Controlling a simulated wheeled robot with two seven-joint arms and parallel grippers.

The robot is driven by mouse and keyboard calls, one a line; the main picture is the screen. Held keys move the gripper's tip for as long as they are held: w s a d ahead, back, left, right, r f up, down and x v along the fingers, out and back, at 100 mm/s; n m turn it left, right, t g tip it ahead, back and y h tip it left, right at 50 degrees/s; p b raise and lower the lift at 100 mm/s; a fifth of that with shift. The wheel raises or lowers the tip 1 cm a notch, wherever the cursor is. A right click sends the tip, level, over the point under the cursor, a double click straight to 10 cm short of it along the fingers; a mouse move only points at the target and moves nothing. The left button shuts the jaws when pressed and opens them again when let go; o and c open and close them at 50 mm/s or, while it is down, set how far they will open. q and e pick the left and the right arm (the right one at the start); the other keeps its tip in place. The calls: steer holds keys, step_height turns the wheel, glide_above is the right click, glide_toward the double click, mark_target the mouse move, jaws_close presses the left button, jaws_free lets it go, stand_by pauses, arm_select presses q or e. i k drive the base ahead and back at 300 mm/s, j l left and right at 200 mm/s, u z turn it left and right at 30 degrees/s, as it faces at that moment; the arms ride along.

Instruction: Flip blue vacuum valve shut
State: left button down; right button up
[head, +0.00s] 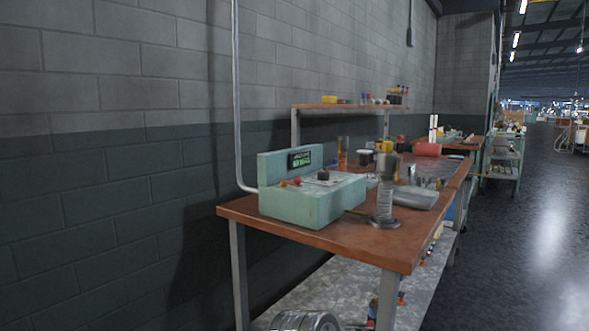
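I cannot clearly make out the blue vacuum valve in the head view. A small blue and red part (373,308) shows low down beside the front table leg, but it is too small to tell what it is. A pale green bench unit (300,207) with a small lit green display stands on the brown workbench (390,240). Small red knobs and a dark round knob show on its top. Neither of my grippers is in view.
A grey lower shelf (325,290) lies under the bench. A raised shelf (345,106) holds small items. A block wall is on the left; open dark floor (530,240) is on the right.

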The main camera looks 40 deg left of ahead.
mark_target(335, 161)
steer(key=u, duration=0.85)
